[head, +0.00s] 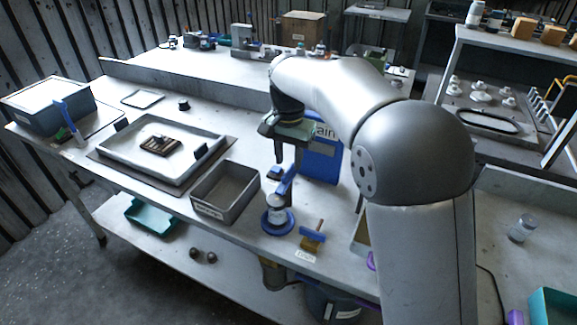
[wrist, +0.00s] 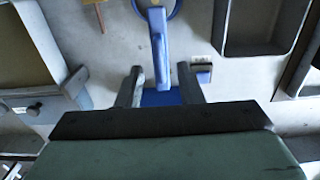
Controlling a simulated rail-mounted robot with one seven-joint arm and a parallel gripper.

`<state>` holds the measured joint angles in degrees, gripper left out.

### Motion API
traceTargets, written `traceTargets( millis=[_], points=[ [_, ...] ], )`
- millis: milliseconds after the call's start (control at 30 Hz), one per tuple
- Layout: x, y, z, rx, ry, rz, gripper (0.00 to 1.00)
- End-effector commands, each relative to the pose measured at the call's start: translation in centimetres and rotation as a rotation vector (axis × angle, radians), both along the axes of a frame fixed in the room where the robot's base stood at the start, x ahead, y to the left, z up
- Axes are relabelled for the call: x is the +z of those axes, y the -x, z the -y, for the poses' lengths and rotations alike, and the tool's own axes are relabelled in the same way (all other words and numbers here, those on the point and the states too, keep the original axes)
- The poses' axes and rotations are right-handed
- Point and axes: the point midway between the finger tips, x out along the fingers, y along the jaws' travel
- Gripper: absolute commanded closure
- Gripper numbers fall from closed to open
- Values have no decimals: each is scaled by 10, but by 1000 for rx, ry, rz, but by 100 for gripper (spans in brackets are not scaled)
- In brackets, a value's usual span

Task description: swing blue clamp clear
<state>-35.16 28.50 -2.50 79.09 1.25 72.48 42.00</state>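The blue clamp (head: 285,181) stands near the table's front edge. Its bar reaches back from a round blue ring (head: 277,221) around a pale cylindrical part (head: 276,213). In the wrist view the clamp's bar (wrist: 159,42) runs down from the ring (wrist: 157,6), its lower end between my fingers in the picture. My gripper (wrist: 160,76) is open, with a visible gap on each side of the bar. In the head view my gripper (head: 278,155) points down just behind the bar; I cannot tell whether it touches. More blue surface (wrist: 160,97) shows between the fingers, partly hidden by the gripper body.
A grey open bin (head: 225,190) stands left of the clamp. A blue bin (head: 322,162) is close behind it on the right. A yellow-and-blue piece with an upright handle (head: 312,238) stands to its front right. A large tray (head: 162,148) lies farther left.

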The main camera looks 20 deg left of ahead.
Motion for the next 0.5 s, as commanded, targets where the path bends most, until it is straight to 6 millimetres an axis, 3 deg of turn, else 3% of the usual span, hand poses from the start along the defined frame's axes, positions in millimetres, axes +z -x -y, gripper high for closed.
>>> traceTargets(
  millis=[200, 500],
  points=[
    [-26, 0, 0, 0, 1, -1, 66],
    [-32, 0, 0, 0, -1, 1, 66]
  ],
)
